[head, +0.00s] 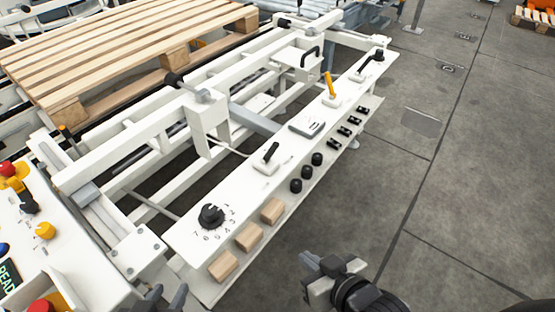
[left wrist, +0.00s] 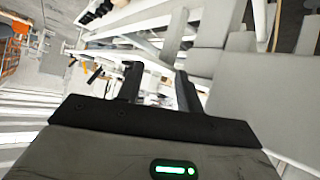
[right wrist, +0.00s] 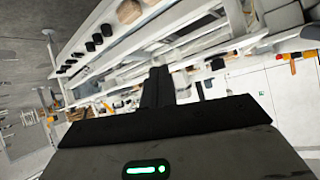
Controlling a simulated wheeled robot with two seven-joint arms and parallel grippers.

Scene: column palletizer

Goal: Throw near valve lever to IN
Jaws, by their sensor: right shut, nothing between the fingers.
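A long white control panel (head: 235,178) runs from the lower middle to the upper right in the head view. A black-handled lever (head: 269,154) stands on its nearer half, beyond the numbered dial. A yellow lever (head: 329,86) and another black lever (head: 371,61) stand further along. Which one is the near valve lever, and any IN marking, I cannot read. My left gripper (head: 167,298) is open and empty at the bottom edge, short of the panel; its parted fingers show in the left wrist view (left wrist: 158,88). My right gripper (head: 318,268) is shut and empty, right of the panel, touching nothing.
A black numbered dial (head: 211,215), several black knobs (head: 306,172) and wooden blocks (head: 248,238) line the panel. A wooden pallet (head: 120,45) lies on the conveyor behind. A button console (head: 60,255) stands at left. The floor (head: 440,170) at right is clear.

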